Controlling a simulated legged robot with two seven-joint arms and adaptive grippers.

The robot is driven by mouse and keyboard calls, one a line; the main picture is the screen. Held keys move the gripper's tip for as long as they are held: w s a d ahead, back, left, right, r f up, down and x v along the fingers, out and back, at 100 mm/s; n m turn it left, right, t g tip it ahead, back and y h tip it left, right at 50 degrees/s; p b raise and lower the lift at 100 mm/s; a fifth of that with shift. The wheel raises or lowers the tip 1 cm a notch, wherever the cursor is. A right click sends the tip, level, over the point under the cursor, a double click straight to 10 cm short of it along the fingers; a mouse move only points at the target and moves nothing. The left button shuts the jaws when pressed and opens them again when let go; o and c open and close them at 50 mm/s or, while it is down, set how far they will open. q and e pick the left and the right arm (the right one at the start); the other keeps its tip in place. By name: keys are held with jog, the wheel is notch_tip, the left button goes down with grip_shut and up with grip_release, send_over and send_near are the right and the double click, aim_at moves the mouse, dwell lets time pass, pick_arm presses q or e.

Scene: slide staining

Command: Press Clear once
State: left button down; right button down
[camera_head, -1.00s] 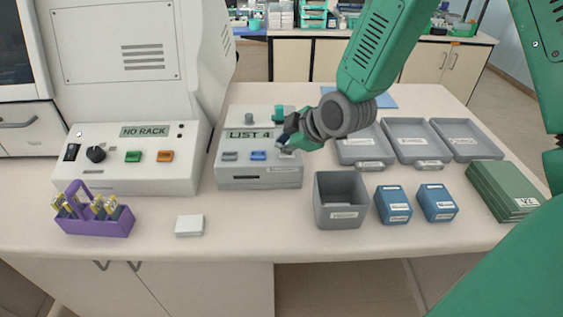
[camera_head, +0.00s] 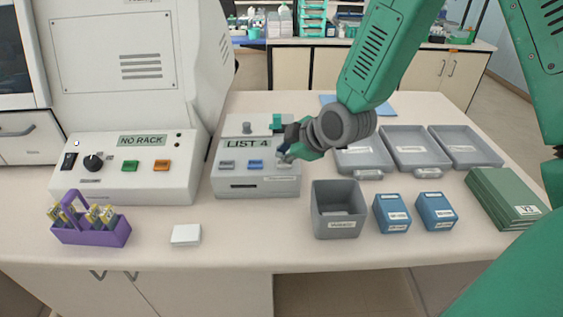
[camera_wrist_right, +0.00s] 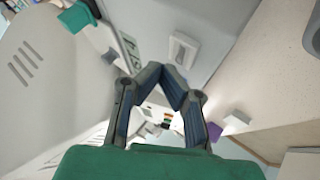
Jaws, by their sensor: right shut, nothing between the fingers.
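A grey button box (camera_head: 222,188) stands mid-table; its display (camera_head: 247,144) reads "LIST 4". Below the display are a grey button (camera_head: 227,165), a blue button (camera_head: 255,164) and a pale button (camera_head: 284,165) at the right end. The button labels are too small to read, so I cannot tell which is Clear. My right gripper (camera_head: 285,156) is shut and empty, its tips at the pale button and partly covering it. In the right wrist view the closed fingertips (camera_wrist_right: 171,74) are near a pale button (camera_wrist_right: 183,48); contact cannot be told. My left gripper is not in view.
A white machine with a "NO RACK" display (camera_head: 142,141) stands left of the box. A purple rack (camera_head: 92,236) and a white block (camera_head: 186,235) lie in front. A grey bin (camera_head: 337,229), blue boxes (camera_head: 392,214), grey trays (camera_head: 411,148) and green folders (camera_head: 505,199) fill the right.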

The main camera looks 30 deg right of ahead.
jog(key=shift+d+f, duration=0.15)
jog(key=shift+d, duration=0.45)
jog(key=shift+a, duration=0.55)
jog(key=shift+a+f, duration=0.1)
jog(key=shift+a, duration=0.55)
jog(key=shift+d+f, duration=0.15)
jog(key=shift+d, duration=0.5)
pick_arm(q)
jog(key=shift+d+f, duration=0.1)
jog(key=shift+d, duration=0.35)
pick_arm(e)
jog(key=shift+a+f, duration=0.1)
jog(key=shift+a, duration=0.05)
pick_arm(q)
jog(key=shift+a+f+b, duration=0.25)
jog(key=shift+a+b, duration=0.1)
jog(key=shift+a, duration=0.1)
pick_arm(e)
jog(key=shift+a+f, duration=0.1)
jog(key=shift+a, duration=0.25)
